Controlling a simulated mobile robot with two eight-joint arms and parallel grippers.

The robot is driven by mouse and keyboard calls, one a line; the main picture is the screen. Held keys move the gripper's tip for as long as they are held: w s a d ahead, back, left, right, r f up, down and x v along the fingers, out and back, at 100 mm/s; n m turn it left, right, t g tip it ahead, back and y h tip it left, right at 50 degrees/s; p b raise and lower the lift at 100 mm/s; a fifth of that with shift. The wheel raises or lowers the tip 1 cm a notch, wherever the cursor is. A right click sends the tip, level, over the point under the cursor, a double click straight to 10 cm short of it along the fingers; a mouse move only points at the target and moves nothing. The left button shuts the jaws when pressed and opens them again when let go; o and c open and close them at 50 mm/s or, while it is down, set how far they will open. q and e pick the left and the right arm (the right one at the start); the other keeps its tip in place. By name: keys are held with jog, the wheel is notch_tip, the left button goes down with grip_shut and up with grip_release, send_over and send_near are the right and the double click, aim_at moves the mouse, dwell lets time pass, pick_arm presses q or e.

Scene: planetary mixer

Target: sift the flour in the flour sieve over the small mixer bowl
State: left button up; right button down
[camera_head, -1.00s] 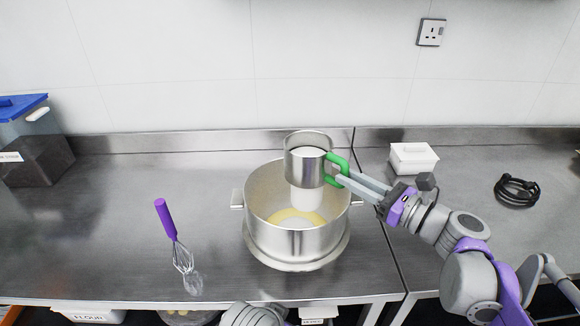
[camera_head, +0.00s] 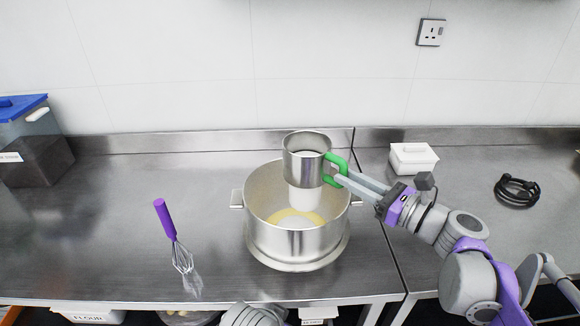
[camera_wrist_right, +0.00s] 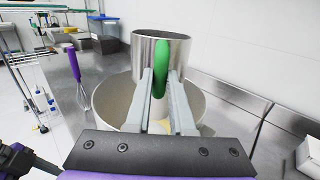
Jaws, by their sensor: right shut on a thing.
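The flour sieve (camera_head: 306,165) is a steel cup with a green handle (camera_head: 337,165). My right gripper (camera_head: 336,178) is shut on that handle and holds the sieve upright above the small mixer bowl (camera_head: 298,240). A white column of flour (camera_head: 305,200) falls from the sieve's underside into the bowl. In the bowl, white flour lies on a yellow mass (camera_head: 298,218). The right wrist view shows the sieve (camera_wrist_right: 160,55) with its green handle between my two fingers (camera_wrist_right: 160,95). My left gripper is not in view; part of my arm shows at the bottom edge.
A white lidded box (camera_head: 413,158) and a coiled black cable (camera_head: 517,190) lie on the right counter. The counter between is clear.

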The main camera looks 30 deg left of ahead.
aim_at(315, 170)
jog(key=shift+s+a, duration=0.25)
jog(key=shift+a, duration=0.5)
jog(key=shift+s+a, duration=0.3)
jog(key=shift+a, duration=0.5)
jog(key=shift+s+a, duration=0.25)
jog(key=shift+a, duration=0.5)
jog(key=shift+d, duration=0.1)
jog(key=shift+s+d+r, duration=0.15)
jog(key=shift+s+d, duration=0.1)
jog(key=shift+s, duration=0.5)
jog(key=shift+s+d+r, duration=0.2)
jog(key=shift+s, duration=0.5)
jog(key=shift+s+d+r, duration=0.15)
jog(key=shift+s+d, duration=0.1)
jog(key=shift+s, duration=0.5)
